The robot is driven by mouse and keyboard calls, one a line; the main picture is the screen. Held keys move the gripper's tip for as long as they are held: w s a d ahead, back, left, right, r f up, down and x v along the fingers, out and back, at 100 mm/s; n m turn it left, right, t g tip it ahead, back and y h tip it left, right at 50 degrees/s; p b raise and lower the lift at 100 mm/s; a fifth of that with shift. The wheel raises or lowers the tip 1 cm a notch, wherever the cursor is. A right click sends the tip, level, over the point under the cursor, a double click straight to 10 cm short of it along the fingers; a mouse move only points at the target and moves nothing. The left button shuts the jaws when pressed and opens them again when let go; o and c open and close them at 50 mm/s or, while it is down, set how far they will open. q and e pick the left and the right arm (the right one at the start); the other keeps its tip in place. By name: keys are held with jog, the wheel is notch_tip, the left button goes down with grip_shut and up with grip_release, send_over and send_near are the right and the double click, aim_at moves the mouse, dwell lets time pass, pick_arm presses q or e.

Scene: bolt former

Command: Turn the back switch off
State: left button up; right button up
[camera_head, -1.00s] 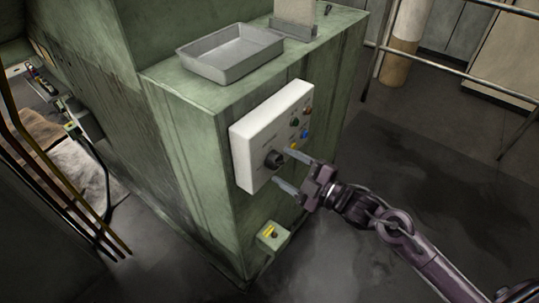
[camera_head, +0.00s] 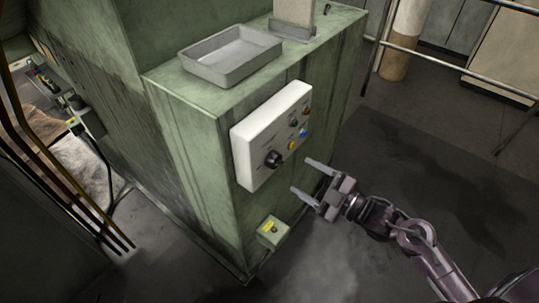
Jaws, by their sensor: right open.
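A white control box (camera_head: 253,165) is mounted on the side of the green machine (camera_head: 195,125). A black rotary switch (camera_head: 273,159) sits on its lower part, with several coloured buttons and lamps above and to the right. The switch's exact setting is too small to read. My right gripper (camera_head: 306,175) is open and empty, to the right of the box and apart from the switch. Its two fingers point left toward the box. My left gripper is not in view.
A small box with a yellow top (camera_head: 272,230) is fixed low on the machine. A grey metal tray (camera_head: 232,56) rests on top. A metal railing (camera_head: 458,63) stands at the back right. Dark open floor lies right of the machine.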

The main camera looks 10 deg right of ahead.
aim_at(280, 164)
jog(key=shift+m, duration=0.7)
jog(key=b+x, duration=0.2)
jog(key=x, duration=0.5)
jog(key=shift+w+a+f+b, duration=0.1)
jog(key=shift+w+a+b, duration=0.15)
jog(key=shift+a+b, duration=0.1)
jog(key=m+p, duration=0.2)
jog(key=r+m+p, duration=0.1)
jog(key=m+p, duration=0.2)
jog(key=shift+a, duration=0.1)
jog(key=shift+f+m+p, duration=0.1)
jog(key=shift+m+p, duration=0.45)
jog(key=shift+m, duration=0.05)
jog(key=shift+w+f+m+p, duration=0.1)
jog(key=shift+f+m+p, duration=0.2)
jog(key=shift+m, duration=0.4)
jog(key=shift+c, duration=0.4)
